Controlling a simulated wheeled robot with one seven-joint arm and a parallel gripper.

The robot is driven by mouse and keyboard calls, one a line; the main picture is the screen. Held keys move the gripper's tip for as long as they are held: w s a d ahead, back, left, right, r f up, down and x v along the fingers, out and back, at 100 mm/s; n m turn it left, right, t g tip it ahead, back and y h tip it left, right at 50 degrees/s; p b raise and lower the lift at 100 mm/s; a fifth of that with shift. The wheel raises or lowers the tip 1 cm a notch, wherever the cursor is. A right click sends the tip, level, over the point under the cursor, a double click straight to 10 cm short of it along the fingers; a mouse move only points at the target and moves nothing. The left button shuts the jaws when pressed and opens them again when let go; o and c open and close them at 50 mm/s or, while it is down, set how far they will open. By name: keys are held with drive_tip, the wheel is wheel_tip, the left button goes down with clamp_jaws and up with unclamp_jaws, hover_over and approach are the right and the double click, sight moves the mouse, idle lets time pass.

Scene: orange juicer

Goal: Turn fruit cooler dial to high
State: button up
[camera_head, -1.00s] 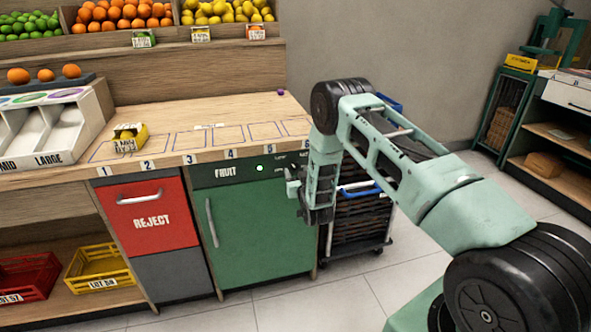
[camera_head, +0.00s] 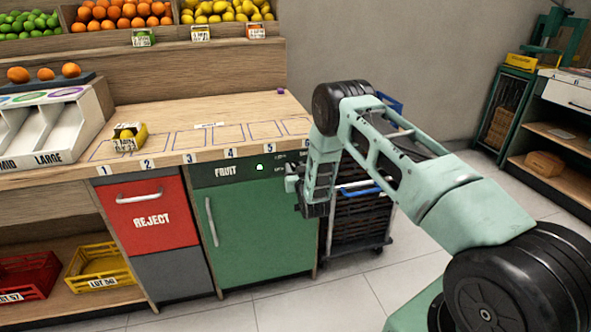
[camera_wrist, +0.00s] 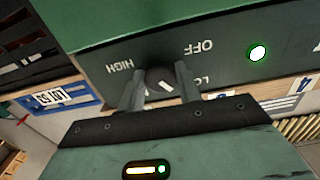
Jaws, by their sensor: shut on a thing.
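The green fruit cooler (camera_head: 250,225) stands below the counter, with its dark control panel (camera_head: 225,172) along the top. In the wrist view, which shows the panel upside down, the round dark dial (camera_wrist: 158,77) sits between my gripper's fingers (camera_wrist: 160,83). The fingers are shut on the dial, one on each side. A white mark on the dial slants toward the lower right of that view. The HIGH label is left of the dial, OFF at upper right, and LOW at right, partly hidden by a finger. In the head view, my gripper (camera_head: 291,178) is at the panel's right end.
A green light (camera_wrist: 257,53) glows on the panel. The red REJECT drawer (camera_head: 150,215) is left of the cooler. A cart of dark crates (camera_head: 360,220) stands close behind my wrist on the right. The counter (camera_head: 220,107) above is mostly clear.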

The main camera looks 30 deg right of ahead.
drive_tip(key=m+b, duration=1.4)
drive_tip(key=m, duration=1.3)
drive_tip(key=shift+m, duration=0.3)
idle(0.5)
drive_tip(key=o, duration=0.9)
drive_tip(key=shift+r, duration=0.1)
drive_tip(key=shift+s+a, duration=0.1)
drive_tip(key=p+v, duration=0.1)
drive_tip(key=v, duration=1.6)
drive_tip(key=shift+s+r, duration=0.1)
drive_tip(key=shift+s, duration=0.05)
